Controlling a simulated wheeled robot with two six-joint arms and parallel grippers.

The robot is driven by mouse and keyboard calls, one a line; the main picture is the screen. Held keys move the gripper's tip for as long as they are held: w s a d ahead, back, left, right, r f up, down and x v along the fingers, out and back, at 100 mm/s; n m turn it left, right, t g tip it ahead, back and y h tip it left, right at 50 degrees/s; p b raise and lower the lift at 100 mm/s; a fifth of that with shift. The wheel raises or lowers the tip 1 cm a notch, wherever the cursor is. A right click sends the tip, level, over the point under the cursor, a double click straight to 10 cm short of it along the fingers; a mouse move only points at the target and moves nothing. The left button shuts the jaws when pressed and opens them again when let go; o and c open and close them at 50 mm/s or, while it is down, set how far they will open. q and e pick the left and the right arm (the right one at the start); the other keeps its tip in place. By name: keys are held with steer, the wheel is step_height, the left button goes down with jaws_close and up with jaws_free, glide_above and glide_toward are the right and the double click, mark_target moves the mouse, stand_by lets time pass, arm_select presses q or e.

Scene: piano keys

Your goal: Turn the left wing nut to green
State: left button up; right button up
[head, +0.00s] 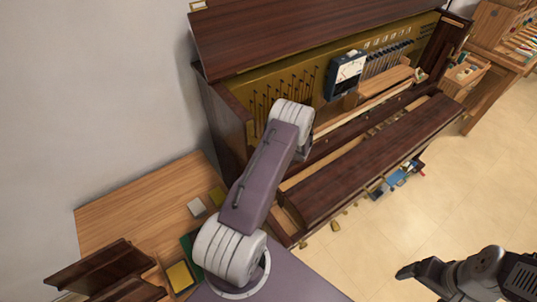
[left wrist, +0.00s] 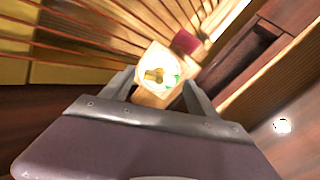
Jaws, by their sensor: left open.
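The left wing nut (left wrist: 154,76) is a small brass piece on a round white dial inside the piano. A green mark (left wrist: 174,80) shows at the dial's right side. My left gripper (left wrist: 160,88) is open, its two fingers on either side of the dial's near part. I cannot tell whether they touch anything. In the head view my left arm hides the wing nut and the left gripper. My right gripper (head: 408,271) is over the floor at the lower right, far from the piano; its jaw opening is not clear.
The open upright piano (head: 225,115) has its dark lid raised. A blue meter (head: 346,75) stands inside it. In the left wrist view, strings (left wrist: 95,42) and a reddish block (left wrist: 186,42) lie close by. A wooden table (head: 140,205) stands left; the floor at right is mostly clear.

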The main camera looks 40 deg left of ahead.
arm_select(q)
steer(key=p+v, duration=0.6)
steer(key=v, duration=0.4)
stand_by(0.5)
